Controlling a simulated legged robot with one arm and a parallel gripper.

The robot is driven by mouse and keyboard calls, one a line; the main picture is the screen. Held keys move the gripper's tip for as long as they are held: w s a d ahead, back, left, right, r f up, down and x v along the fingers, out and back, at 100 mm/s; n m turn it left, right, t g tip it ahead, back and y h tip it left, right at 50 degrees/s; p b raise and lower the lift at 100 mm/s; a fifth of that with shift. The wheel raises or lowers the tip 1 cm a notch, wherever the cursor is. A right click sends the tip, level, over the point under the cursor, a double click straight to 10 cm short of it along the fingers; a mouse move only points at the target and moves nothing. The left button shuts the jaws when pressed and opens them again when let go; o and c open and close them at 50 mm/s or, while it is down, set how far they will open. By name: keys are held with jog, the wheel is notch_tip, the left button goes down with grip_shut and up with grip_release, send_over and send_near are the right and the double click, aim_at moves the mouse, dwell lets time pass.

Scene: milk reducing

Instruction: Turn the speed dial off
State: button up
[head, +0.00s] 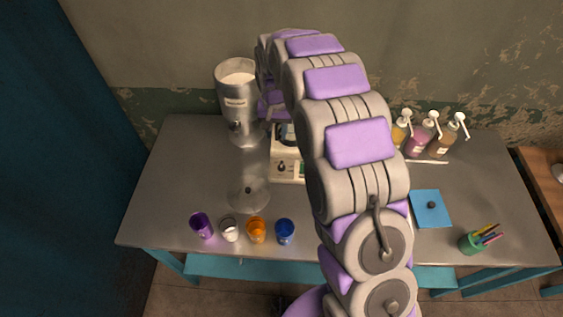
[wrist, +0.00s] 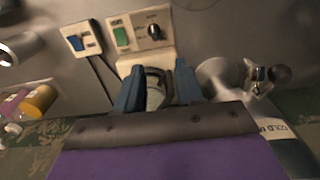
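The speed dial, a dark round knob, is on the front panel of a cream machine (head: 289,171). It shows in the head view (head: 283,168) and, upside down, in the wrist view (wrist: 155,31). A green switch (wrist: 120,36) sits beside it. In the wrist view my gripper (wrist: 155,78) has two blue fingers spread apart, over the machine's top rather than at the dial. A dark-rimmed round vessel (wrist: 154,97) shows between and beyond the fingers; I see no clear contact with it. In the head view my arm hides most of the gripper.
A metal cold milk dispenser (head: 236,100) stands left of the machine, with a clear glass dish (head: 248,195) in front. Several coloured cups (head: 256,229) line the front edge. Pump bottles (head: 420,138), a blue pad (head: 430,208) and a pen cup (head: 471,244) are at right.

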notch_tip(320, 180, down, 3)
jog(key=b, duration=0.1)
send_over(281, 164)
jog(key=d, duration=0.2)
notch_tip(281, 164, down, 8)
jog(key=shift+f, duration=0.1)
jog(key=a+f, duration=0.1)
jog(key=f, duration=0.1)
jog(key=a+f, duration=0.2)
jog(key=shift+a+f, duration=0.2)
jog(key=shift+f, duration=0.1)
jog(key=shift+d+f, duration=0.15)
jog(key=shift+f, duration=0.05)
jog(key=shift+d, duration=1.2)
jog(key=shift+a, duration=0.9)
jog(key=c, duration=0.6)
grip_shut()
jog(key=shift+d, duration=0.45)
jog(key=shift+a, duration=0.1)
